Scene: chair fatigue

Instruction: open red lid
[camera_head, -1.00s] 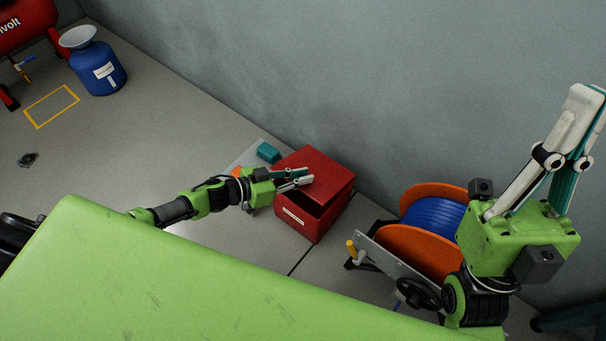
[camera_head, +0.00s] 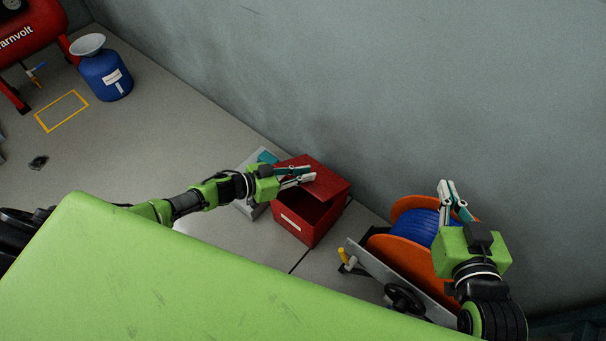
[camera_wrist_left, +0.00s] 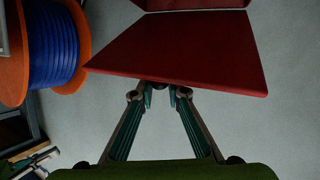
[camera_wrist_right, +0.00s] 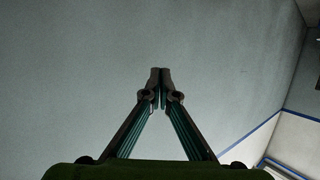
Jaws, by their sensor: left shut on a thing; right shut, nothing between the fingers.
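The red box (camera_head: 296,222) with a white label stands on the floor by the wall. Its red lid (camera_head: 332,186) is partly raised, with a dark gap showing beneath it. My left gripper (camera_head: 312,174) is shut on the lid's edge. In the left wrist view the lid (camera_wrist_left: 185,48) is a tilted red panel at the tips of my left gripper (camera_wrist_left: 160,92). My right gripper (camera_head: 448,184) is shut and empty, raised to the right of the box near the cable reel. In the right wrist view, its fingertips (camera_wrist_right: 160,72) touch each other against bare wall.
An orange reel with blue cable (camera_head: 412,226) stands right of the box on a metal frame. A grey case with a teal part (camera_head: 267,157) lies left of the box. A blue container (camera_head: 107,77) and a red machine (camera_head: 26,42) stand far left. The floor between is mostly clear.

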